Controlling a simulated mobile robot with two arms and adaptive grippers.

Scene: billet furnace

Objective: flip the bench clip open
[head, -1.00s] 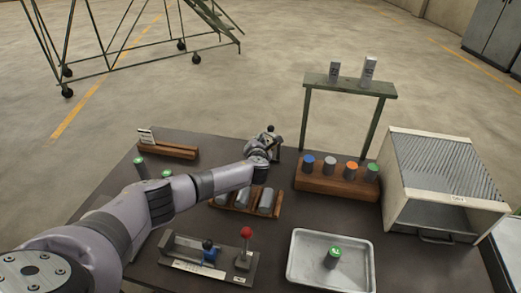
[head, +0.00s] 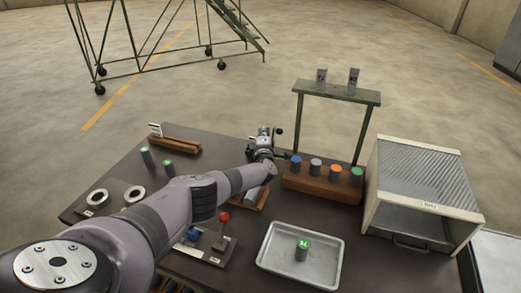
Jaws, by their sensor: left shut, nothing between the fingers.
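My left gripper (head: 263,141) is at the back edge of the dark table, shut with nothing between its fingers. A small fitting with a black round knob (head: 279,131) shows just to the right of the fingers. It looks like the bench clip, but the gripper hides most of it. I cannot tell whether they touch or how far open the clip is. My right gripper is not in view.
A red-knobbed lever (head: 223,217) stands on a front fixture partly behind my arm. A wooden rack (head: 322,186) of colour-topped cylinders is close right of the gripper. A metal tray (head: 268,266) and a white-framed box (head: 424,190) lie further right.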

